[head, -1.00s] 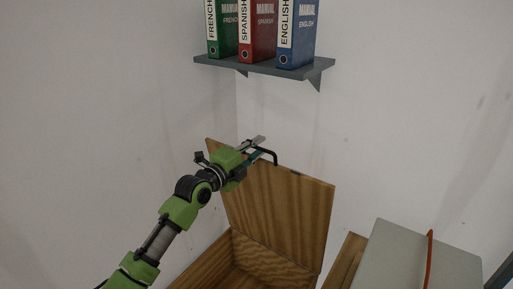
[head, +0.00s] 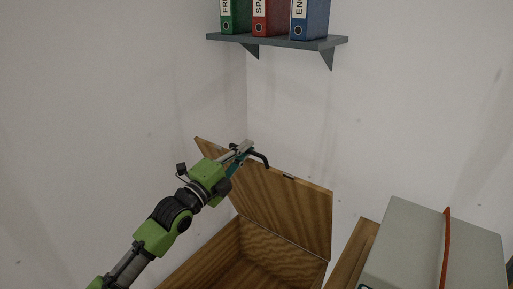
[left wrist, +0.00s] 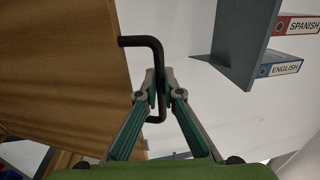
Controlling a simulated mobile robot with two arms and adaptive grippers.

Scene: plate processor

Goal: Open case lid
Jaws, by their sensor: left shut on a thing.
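The wooden case (head: 206,262) stands in the corner with its lid (head: 300,211) raised, leaning up at the back. The case's inside shows below the lid. A black bar handle (head: 263,159) sits at the lid's top edge; it also shows in the left wrist view (left wrist: 157,48). My left gripper (head: 243,149) is shut on this handle. In the left wrist view its fingertips (left wrist: 157,88) close around the handle's long bar, beside the lid's wooden face (left wrist: 65,60). My right gripper is in no frame.
A wall shelf (head: 285,42) holds green, red and blue manual binders (head: 309,18) above the case. A grey box (head: 410,245) with a red handle (head: 445,245) stands at the right, beside a wooden edge. White walls close in behind the case.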

